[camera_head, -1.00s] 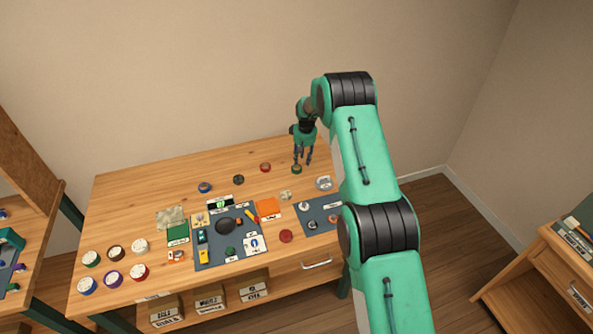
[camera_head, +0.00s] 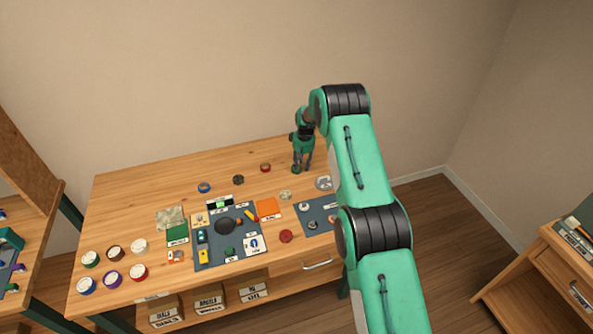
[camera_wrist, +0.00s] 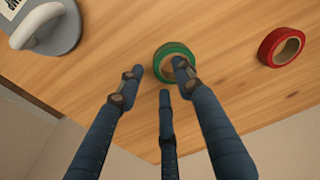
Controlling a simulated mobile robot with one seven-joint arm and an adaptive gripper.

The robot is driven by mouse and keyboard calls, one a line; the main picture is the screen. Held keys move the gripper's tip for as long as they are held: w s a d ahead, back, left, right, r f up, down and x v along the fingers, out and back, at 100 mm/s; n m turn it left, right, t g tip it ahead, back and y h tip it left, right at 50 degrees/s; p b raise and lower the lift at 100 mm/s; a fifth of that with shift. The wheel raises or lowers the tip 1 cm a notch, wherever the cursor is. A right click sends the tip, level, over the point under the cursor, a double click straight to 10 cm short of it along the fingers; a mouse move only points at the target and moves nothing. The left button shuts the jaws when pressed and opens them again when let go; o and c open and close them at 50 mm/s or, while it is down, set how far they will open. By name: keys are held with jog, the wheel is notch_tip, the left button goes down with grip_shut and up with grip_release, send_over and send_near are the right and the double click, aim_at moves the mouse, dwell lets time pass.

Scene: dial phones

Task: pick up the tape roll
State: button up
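A green tape roll (camera_wrist: 165,72) lies flat on the table, directly at my fingertips in the wrist view. In the head view it shows as a small green ring (camera_head: 296,169) under my gripper (camera_head: 302,166). My gripper also shows in the wrist view (camera_wrist: 159,79), with its three dark fingers spread apart. One fingertip overlaps the right part of the roll in the picture; another is left of it and the third is just below it. I cannot tell whether any finger touches the roll. Nothing is held.
A red tape roll (camera_wrist: 268,52) lies close by, with a dark roll (camera_head: 238,180) and a blue roll (camera_head: 204,188) farther left. A grey object with a light handle (camera_wrist: 50,30) stands on the other side. A mat with small items (camera_head: 210,258) covers the table's middle.

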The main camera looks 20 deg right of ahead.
grip_shut()
jog(key=shift+r, duration=0.1)
dwell(0.4)
jog(key=shift+r, duration=0.8)
notch_tip(320, 180, up, 2)
jog(key=s, duration=0.5)
jog(key=s+a, duration=0.1)
jog(key=s, duration=0.4)
jog(key=s+a+r+p, duration=0.1)
jog(key=s, duration=0.4)
jog(key=shift+s+a+r, duration=0.1)
jog(key=shift+s+a, duration=0.15)
jog(key=shift+s, duration=0.15)
